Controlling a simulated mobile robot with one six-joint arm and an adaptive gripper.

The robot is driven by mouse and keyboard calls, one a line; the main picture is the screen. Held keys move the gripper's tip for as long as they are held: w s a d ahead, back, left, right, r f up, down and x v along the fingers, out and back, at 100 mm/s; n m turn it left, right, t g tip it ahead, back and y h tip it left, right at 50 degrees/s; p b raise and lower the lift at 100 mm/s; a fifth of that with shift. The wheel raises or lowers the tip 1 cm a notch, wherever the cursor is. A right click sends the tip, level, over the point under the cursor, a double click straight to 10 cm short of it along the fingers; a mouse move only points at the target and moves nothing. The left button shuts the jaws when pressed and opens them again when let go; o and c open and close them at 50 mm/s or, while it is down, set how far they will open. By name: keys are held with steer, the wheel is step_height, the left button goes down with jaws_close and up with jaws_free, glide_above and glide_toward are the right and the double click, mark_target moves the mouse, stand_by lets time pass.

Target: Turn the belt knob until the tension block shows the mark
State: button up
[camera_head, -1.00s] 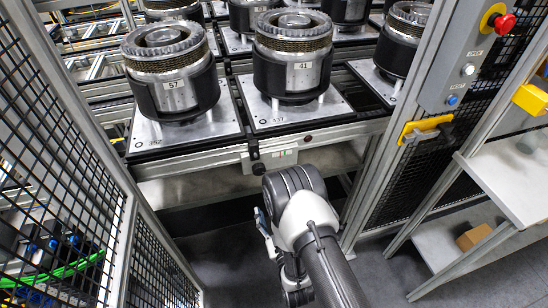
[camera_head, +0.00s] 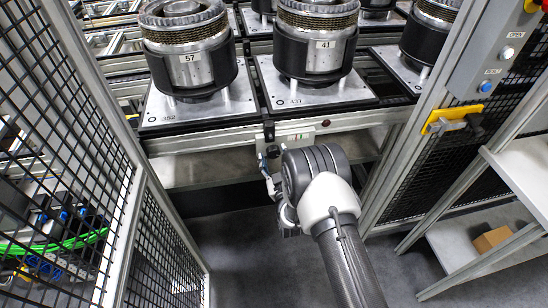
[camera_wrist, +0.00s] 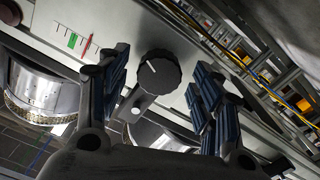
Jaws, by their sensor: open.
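The belt knob (camera_wrist: 160,72) is round, black and ridged with a white pointer line, on a pale panel (camera_wrist: 120,25). My gripper (camera_wrist: 158,68) is open, with one blue-padded finger on each side of the knob. Gaps show between the fingers and the knob. On the panel to the left is a tension scale with a green mark (camera_wrist: 72,41) and a red line (camera_wrist: 88,44) apart from it, to its right. In the head view my gripper (camera_head: 268,170) is at the panel (camera_head: 296,137), and my arm hides part of this area.
Clutches numbered 57 (camera_head: 188,60) and 41 (camera_head: 318,45) stand on metal pallets above the panel. A mesh fence (camera_head: 65,130) is close on the left. A post with a yellow-handled latch (camera_head: 450,119) and a shelf (camera_head: 525,170) are on the right. The floor below is clear.

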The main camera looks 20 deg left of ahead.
steer(key=shift+x, duration=0.75)
steer(key=shift+c, duration=0.4)
steer(key=c, duration=1)
